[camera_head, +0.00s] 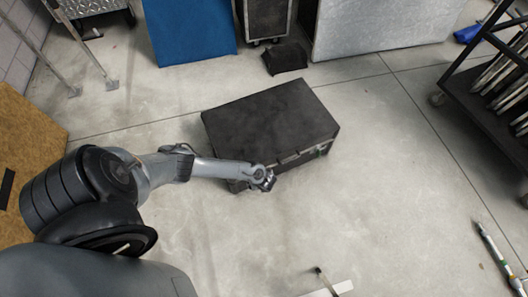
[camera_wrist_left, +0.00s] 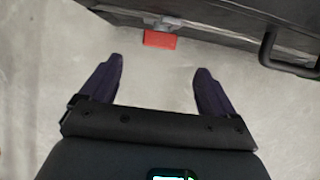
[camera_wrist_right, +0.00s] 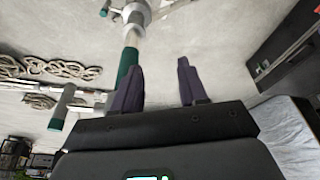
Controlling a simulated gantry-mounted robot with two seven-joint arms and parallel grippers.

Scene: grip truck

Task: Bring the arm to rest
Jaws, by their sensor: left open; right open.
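My left arm (camera_head: 220,170) reaches in from the left in the head view. Its gripper (camera_head: 265,181) is at the front side of a closed black case (camera_head: 270,120) on the floor. In the left wrist view the left gripper (camera_wrist_left: 157,85) is open, with nothing between its fingers. The case's side (camera_wrist_left: 230,20), a red tab (camera_wrist_left: 160,39) and a black handle (camera_wrist_left: 285,55) show just ahead of the fingertips, apart from them. My right gripper (camera_wrist_right: 158,75) is open and empty in the right wrist view. It does not show in the head view.
A green-and-white pole (camera_wrist_right: 128,55) appears beyond the right gripper's left finger, with coiled ropes (camera_wrist_right: 65,70) further left. A dark cart (camera_head: 490,100) stands at right, a blue panel (camera_head: 190,30) at the back.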

